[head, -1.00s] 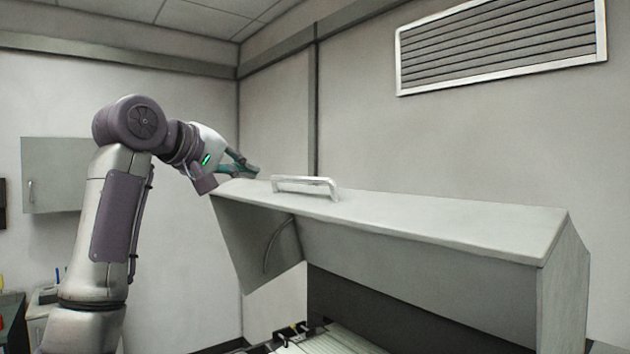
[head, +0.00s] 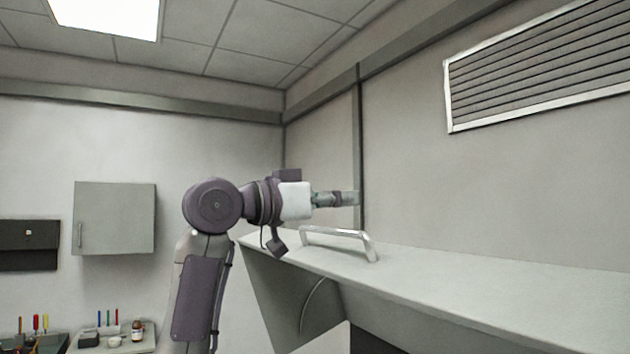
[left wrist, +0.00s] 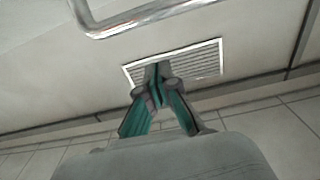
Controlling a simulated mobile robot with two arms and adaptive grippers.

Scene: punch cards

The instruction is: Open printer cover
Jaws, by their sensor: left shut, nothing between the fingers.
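The printer cover (head: 450,287) is a large pale grey hood, raised and tilted, in the lower right of the head view. Its silver handle (head: 340,236) is on the upper face near the left end. The handle also shows at the top of the left wrist view (left wrist: 150,15). My left gripper (head: 355,198) is shut and empty, just above and behind the handle, apart from it. In the left wrist view its green fingers (left wrist: 157,75) meet at the tips. The printer's inside is mostly hidden. My right gripper is not in view.
A wall vent (head: 545,65) is at the upper right. A grey wall cabinet (head: 115,218) hangs at the left. A side table (head: 145,343) with small bottles and pens stands below it. Free air lies above the cover.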

